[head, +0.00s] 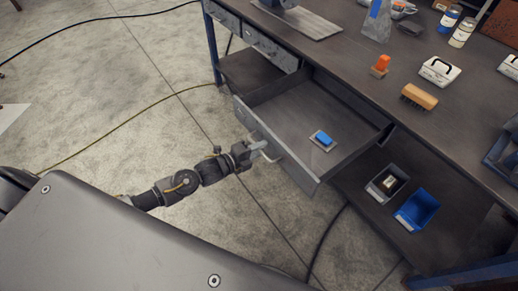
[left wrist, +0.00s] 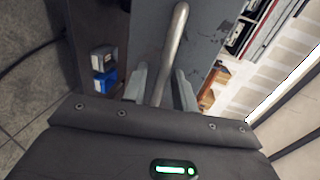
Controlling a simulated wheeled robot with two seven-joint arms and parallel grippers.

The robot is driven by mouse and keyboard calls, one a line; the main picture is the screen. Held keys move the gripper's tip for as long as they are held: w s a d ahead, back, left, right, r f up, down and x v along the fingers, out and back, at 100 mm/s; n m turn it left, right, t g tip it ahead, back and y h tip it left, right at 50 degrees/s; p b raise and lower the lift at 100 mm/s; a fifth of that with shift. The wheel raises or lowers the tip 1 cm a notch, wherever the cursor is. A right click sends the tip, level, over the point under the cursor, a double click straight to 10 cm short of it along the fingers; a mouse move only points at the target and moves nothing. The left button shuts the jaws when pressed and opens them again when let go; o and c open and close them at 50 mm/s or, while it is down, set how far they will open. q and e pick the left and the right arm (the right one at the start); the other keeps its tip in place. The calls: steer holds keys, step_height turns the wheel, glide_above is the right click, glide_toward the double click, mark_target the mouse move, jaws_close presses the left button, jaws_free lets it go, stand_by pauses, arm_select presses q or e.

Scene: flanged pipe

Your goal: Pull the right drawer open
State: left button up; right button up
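The right drawer (head: 300,125) stands pulled out from the workbench in the head view, its inside showing. A blue block on a small plate (head: 322,139) lies in it. My left gripper (head: 262,149) is at the drawer's front, at the bar handle (head: 270,153). In the left wrist view the handle (left wrist: 172,50) runs between the two fingers (left wrist: 160,88). The fingers stand on either side of the bar, with a gap that shows beside it. My right gripper is in neither view.
The workbench top (head: 345,62) holds an orange-handled stamp (head: 380,66), a brush (head: 419,97) and several other things. A grey bin (head: 387,184) and a blue bin (head: 417,210) stand on the lower shelf. A closed drawer (head: 270,47) is further left. Cables lie on the floor.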

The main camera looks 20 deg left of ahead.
arm_select(q)
steer(key=b+v, duration=0.1)
steer(key=v, duration=1)
steer(key=shift+w, duration=0.1)
